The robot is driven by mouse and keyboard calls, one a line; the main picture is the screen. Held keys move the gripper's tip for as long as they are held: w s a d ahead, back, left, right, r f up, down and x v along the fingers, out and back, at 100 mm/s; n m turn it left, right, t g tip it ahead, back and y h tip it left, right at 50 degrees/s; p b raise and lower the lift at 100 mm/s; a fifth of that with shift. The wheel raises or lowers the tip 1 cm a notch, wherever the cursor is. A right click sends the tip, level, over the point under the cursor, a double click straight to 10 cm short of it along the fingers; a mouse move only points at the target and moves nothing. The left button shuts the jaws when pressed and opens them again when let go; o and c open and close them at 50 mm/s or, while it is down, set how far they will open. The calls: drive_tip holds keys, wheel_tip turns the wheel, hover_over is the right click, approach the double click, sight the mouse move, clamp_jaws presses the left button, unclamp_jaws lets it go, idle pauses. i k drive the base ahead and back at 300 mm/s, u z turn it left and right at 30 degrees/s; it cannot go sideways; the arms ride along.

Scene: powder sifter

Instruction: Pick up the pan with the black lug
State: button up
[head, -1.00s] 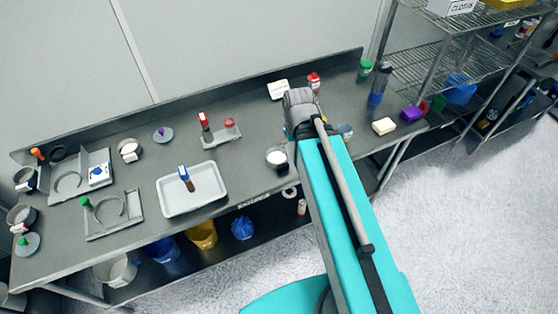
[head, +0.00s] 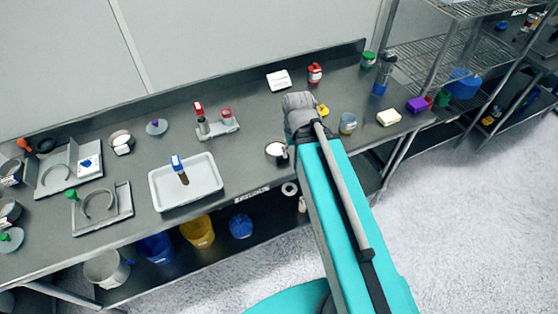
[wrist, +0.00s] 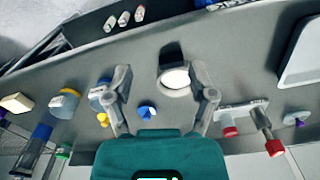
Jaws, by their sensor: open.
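A round pan with pale contents (wrist: 175,79) sits on the grey table in the wrist view, with a black lug (wrist: 172,55) on its side toward the table's front edge. In the head view the pan (head: 275,149) stands just left of my arm, its lug hard to make out. My gripper (wrist: 160,92) is open and empty above the table. In the wrist view the pan lies ahead of the fingers, nearer the right finger. In the head view my arm hides the fingers.
A small blue-and-white object (wrist: 147,112) lies between my fingers in the wrist view. A grey stand with red-topped parts (head: 216,124) and a white tray (head: 186,182) stand left of the pan. A clear jar (head: 348,123) stands right of my arm.

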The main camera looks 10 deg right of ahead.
sight(273, 150)
drive_tip(key=z, duration=0.7)
drive_tip(key=k, duration=0.7)
